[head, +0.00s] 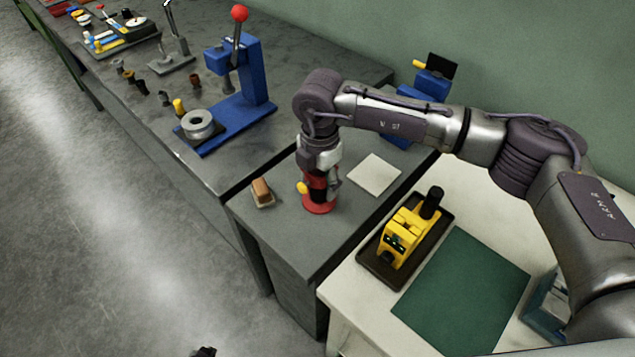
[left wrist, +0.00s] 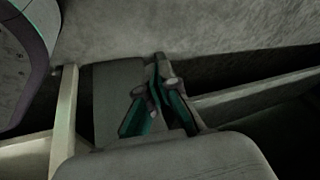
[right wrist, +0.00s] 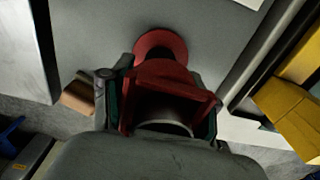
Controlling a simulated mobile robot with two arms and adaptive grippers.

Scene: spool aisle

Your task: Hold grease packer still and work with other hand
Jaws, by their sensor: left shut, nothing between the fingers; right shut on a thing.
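The grease packer, a red device with a round flanged base (head: 319,206), stands upright on the grey bench. A small yellow part shows at its left side. My right gripper (head: 320,178) comes down on it from above and is shut on it. In the right wrist view the red packer (right wrist: 165,85) sits between the two fingers, its round base beyond them. The arm and gripper hide much of its upper part in the head view. My left gripper (left wrist: 160,65) is shut and empty, low beside the furniture, away from the packer.
A brown block (head: 262,191) lies left of the packer and a pale square plate (head: 375,174) lies right of it. A yellow device (head: 405,232) stands on a dark tray beside a green mat (head: 462,290). A blue press (head: 236,85) stands behind.

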